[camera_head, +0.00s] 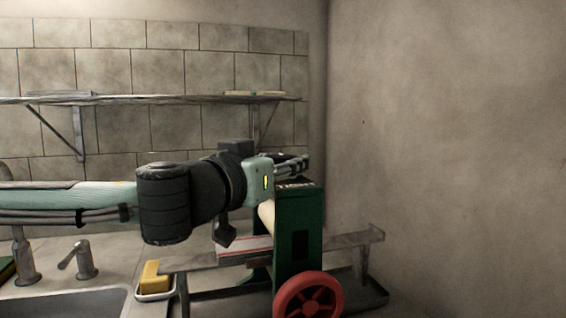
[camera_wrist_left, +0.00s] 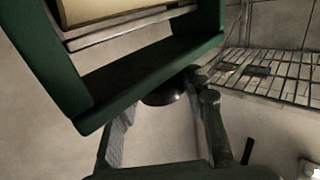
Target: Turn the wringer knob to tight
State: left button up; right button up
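The wringer (camera_head: 287,240) is a green frame standing at the right end of the counter, with a pale roller partly hidden by my left arm and a red wheel (camera_head: 308,298) low at its front. My left gripper (camera_head: 297,163) is at the top of the wringer in the head view. In the left wrist view, a dark round knob (camera_wrist_left: 164,98) sits at the green frame's edge, between the spread fingers of my left gripper (camera_wrist_left: 163,110). I see a gap beside the knob; contact is unclear. The knob's setting is not readable. My right gripper is not in view.
A faucet (camera_head: 24,258) and a sink (camera_head: 70,303) are at the left. A yellow sponge or soap (camera_head: 152,275) lies in a white dish. A striped cloth (camera_head: 245,247) lies by the wringer. A wall shelf (camera_head: 170,99) runs above my arm.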

pick_arm(q)
jog(key=c, duration=0.5)
jog(key=shift+c, duration=0.2)
